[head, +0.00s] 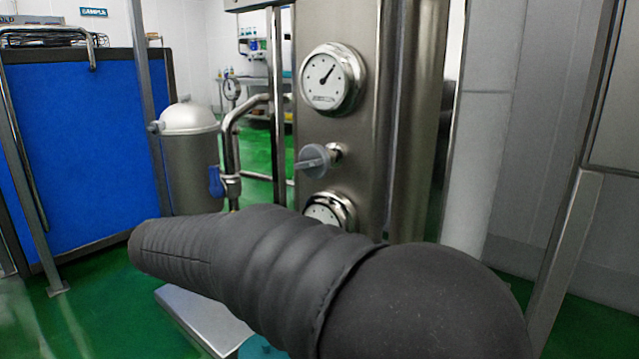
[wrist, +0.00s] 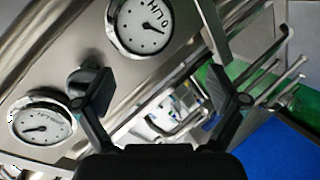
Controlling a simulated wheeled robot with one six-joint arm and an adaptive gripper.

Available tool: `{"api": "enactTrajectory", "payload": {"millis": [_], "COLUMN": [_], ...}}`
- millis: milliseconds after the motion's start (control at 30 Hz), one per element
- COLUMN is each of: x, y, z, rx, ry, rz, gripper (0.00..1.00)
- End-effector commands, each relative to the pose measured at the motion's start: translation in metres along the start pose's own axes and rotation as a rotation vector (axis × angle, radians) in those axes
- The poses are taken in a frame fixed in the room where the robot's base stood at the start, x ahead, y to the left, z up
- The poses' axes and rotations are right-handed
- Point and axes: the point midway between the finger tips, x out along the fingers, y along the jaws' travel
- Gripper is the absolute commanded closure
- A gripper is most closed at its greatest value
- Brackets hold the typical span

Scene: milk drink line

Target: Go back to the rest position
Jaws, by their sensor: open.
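My gripper (wrist: 160,90) is open in the wrist view, its two black fingers wide apart with nothing between them. In the head view my dark-sleeved arm crosses the lower part of the picture, and I cannot make out the fingers there. A steel panel (head: 370,180) with a grey valve knob (head: 316,160) stands behind my arm. In the wrist view the knob (wrist: 82,78) shows partly behind the left finger; I cannot tell how far apart they are.
An upper gauge (head: 331,79) and a lower gauge (head: 328,209), partly hidden by my arm, sit on the panel. A steel vessel (head: 192,165), curved pipe (head: 232,140) and blue panel (head: 75,150) stand left. Green floor (head: 95,300) is open at lower left.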

Motion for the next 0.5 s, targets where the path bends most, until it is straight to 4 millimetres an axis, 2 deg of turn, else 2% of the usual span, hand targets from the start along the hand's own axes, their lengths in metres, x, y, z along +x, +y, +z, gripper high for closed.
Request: {"api": "enactTrajectory", "payload": {"millis": [100,233,400,500], "x": [0.008,0.01,0.0,-0.009], "y": [-0.005,0.004,0.026,0.04], "z": [0.055,0.122,0.195,0.229], "rx": [-0.149,-0.24,-0.222,-0.161], "ry": [-0.119,-0.235,-0.32,-0.345], "rz": [-0.168,-0.375,-0.606,-0.708], "gripper": [0.04,0.04,0.04,0.04]}}
